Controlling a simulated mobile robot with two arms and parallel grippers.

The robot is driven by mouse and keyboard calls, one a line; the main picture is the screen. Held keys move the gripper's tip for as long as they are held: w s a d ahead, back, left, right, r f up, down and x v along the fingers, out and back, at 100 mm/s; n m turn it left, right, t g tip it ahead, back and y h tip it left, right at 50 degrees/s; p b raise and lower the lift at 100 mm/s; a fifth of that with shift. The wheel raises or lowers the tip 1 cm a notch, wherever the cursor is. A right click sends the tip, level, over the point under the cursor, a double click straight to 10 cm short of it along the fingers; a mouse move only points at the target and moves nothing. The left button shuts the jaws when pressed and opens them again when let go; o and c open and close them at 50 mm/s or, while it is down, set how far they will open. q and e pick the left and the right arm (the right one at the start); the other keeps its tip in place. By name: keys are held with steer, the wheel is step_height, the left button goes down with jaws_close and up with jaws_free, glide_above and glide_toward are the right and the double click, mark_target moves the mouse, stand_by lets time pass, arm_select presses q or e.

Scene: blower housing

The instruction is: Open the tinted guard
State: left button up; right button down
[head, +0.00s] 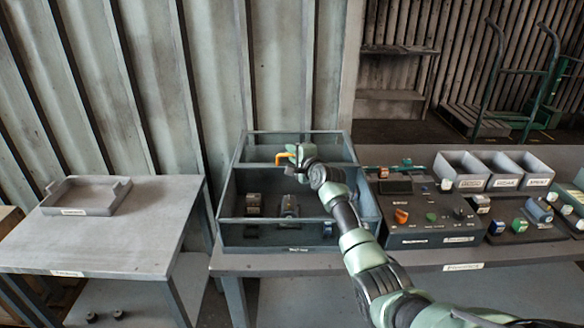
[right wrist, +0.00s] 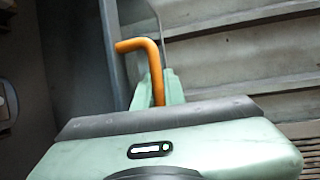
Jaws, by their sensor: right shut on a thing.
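The tinted guard (head: 325,146) is a dark see-through panel in a grey frame at the back of the blower housing box (head: 232,236). Its orange bent handle (head: 281,156) shows at the panel's left part. My right gripper (head: 293,159) is at this handle, above the box. In the right wrist view the gripper (right wrist: 158,88) is shut on the orange handle (right wrist: 140,44), which stands up between the green fingers. How far the guard stands open I cannot tell. My left gripper is not in view.
Small parts (head: 289,206) sit inside the box. To its right are a dark control panel (head: 425,216) and several grey bins (head: 462,171). A side table (head: 120,235) with a grey tray (head: 88,193) stands at the left. A corrugated wall is close behind.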

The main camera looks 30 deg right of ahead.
steer(key=shift+w+d+f, duration=0.1)
steer(key=shift+w+d, duration=0.05)
steer(key=shift+w, duration=0.05)
steer(key=c, duration=1.8)
jaws_free()
steer(key=shift+o, duration=0.2)
steer(key=shift+s, duration=0.3)
steer(key=v, duration=0.7)
